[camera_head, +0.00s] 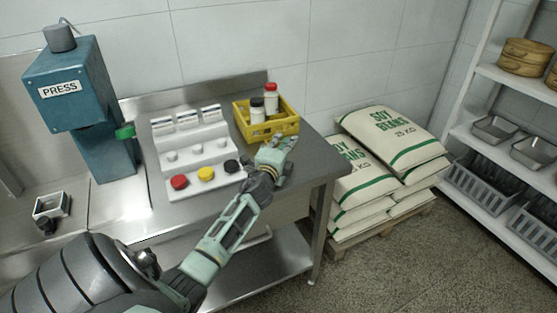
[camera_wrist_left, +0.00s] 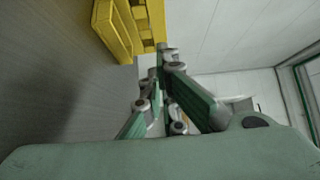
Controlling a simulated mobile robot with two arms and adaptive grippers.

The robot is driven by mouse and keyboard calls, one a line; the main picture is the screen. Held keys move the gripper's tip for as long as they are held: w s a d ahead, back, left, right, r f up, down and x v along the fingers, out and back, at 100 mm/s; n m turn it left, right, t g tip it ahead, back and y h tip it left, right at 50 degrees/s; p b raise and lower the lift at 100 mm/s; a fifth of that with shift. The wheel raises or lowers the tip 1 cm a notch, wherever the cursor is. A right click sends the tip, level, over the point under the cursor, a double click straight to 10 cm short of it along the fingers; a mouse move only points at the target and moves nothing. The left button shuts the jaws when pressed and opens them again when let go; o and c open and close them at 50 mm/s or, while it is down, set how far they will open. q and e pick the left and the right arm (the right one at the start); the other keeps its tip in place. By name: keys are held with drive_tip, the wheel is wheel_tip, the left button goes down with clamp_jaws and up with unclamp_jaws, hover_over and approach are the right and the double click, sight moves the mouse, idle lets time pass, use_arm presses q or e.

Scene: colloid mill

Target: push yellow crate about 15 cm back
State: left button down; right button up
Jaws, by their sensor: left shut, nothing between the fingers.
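The yellow crate (camera_head: 288,127) stands on the steel table near its back right corner. It holds a white bottle with a black lid (camera_head: 257,110) and a white bottle with a red lid (camera_head: 271,98). My left gripper (camera_head: 289,141) is shut and empty, low over the table just in front of the crate. In the left wrist view the crate (camera_wrist_left: 112,28) shows at the top, ahead of the fingers (camera_wrist_left: 163,62). I cannot tell whether the fingertips touch it. My right gripper is not in view.
A white control panel (camera_head: 190,155) with red, yellow and black buttons stands left of my left gripper. A blue press (camera_head: 75,95) is further left. The steel table (camera_head: 315,158) ends just right of the crate. Soy bean sacks (camera_head: 390,135) lie on a pallet beyond that edge.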

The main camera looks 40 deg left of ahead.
use_arm(q)
drive_tip(key=s, duration=0.3)
drive_tip(key=shift+s+d+f, duration=0.15)
drive_tip(key=shift+d+f, duration=0.1)
drive_tip(key=shift+f, duration=0.15)
drive_tip(key=v, duration=0.4)
drive_tip(key=shift+d+r, duration=0.1)
drive_tip(key=shift+r, duration=0.05)
drive_tip(key=shift+s+d, duration=0.1)
drive_tip(key=shift+s, duration=0.1)
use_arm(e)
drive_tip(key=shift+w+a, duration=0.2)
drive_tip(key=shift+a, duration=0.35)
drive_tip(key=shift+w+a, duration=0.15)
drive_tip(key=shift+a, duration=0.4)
use_arm(q)
drive_tip(key=shift+d, duration=0.1)
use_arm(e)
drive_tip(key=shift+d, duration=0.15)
